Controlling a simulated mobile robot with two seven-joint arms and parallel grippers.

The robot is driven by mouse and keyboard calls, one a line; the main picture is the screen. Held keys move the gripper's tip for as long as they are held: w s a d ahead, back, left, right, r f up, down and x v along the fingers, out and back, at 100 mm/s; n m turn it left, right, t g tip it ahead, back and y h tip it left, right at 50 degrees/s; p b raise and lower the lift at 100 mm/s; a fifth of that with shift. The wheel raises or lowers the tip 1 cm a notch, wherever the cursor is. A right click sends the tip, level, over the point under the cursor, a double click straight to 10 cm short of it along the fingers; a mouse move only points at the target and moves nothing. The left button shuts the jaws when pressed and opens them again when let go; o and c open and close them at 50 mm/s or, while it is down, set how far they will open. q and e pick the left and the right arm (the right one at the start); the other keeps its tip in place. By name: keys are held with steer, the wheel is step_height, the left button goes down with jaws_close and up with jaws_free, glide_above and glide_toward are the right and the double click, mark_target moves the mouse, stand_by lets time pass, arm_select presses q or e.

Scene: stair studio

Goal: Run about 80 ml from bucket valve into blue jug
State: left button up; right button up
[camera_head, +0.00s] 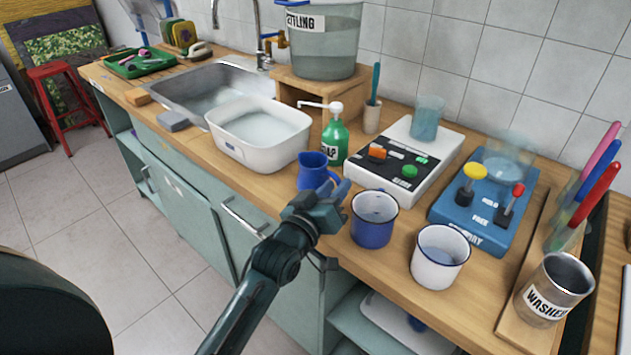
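The clear settling bucket (338,50) stands on a wooden stand at the back, holding greyish liquid. A brass-coloured valve (270,42) shows at its left side. The small blue jug (312,169) stands upright on the counter near its front edge, left of the black-and-white device. It is far from the valve. My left gripper (332,194) is at the jug's near right side, its fingers close to the jug's handle side. I cannot tell whether they touch or close on it. The jug's inside is not clear. My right gripper is not in view.
A white basin (259,131) of water and a green soap bottle (334,138) stand left of the device (402,160). Blue (374,230) and white (437,268) enamel mugs stand right of my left gripper. A sink (200,85) with a tap lies behind the basin.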

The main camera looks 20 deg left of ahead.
arm_select(q)
jaws_close()
stand_by(0.4)
step_height(320, 180, up, 10)
steer(key=p, duration=0.1)
stand_by(0.4)
